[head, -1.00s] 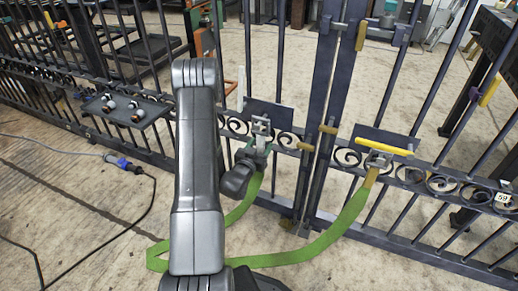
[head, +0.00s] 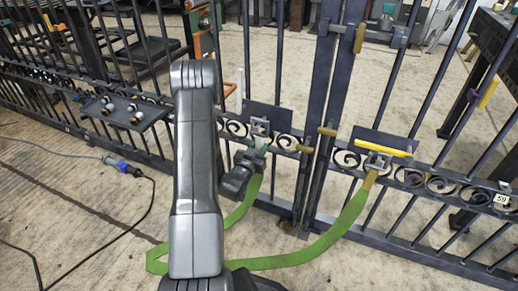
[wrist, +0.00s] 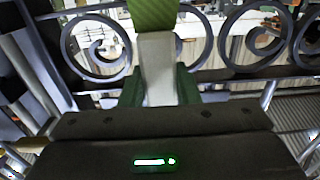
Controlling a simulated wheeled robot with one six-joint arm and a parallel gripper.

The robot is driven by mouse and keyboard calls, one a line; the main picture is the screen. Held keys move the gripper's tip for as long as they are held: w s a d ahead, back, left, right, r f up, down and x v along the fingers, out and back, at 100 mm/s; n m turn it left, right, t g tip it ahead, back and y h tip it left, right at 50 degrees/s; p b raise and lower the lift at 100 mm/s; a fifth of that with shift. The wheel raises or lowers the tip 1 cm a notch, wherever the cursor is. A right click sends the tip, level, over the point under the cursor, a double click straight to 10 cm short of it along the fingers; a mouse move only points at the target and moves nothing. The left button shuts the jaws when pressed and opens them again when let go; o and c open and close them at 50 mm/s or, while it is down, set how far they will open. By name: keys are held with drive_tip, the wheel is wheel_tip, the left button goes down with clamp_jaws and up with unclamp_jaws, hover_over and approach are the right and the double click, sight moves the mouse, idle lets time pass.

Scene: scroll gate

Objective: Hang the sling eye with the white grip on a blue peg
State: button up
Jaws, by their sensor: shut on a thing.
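The green sling (head: 290,258) sags in a loop between my gripper and the right gate leaf. Its white grip (wrist: 157,68) is between my fingers in the wrist view, with green webbing (wrist: 153,13) beyond it. My gripper (head: 258,149) is shut on the white grip, just below and in front of the left dark plate (head: 277,117) and its grey bracket (head: 259,127). The sling's other end, with a tan grip (head: 370,179), is at the right plate by a yellow bar (head: 383,148). I cannot make out a blue peg or the held eye clearly.
The dark barred gate with scrollwork (head: 346,160) spans the view. Tan-handled latches (head: 327,131) sit at the middle posts. A small shelf (head: 126,113) with metal pieces is at left. A cable with a blue connector (head: 127,167) lies on the floor.

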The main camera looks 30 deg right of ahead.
drive_tip(key=shift+r, duration=0.65)
drive_tip(key=b+v, duration=0.3)
drive_tip(key=v, duration=0.4)
idle(0.6)
idle(0.4)
drive_tip(key=shift+b+v, duration=1.25)
drive_tip(key=shift+v, duration=1.3)
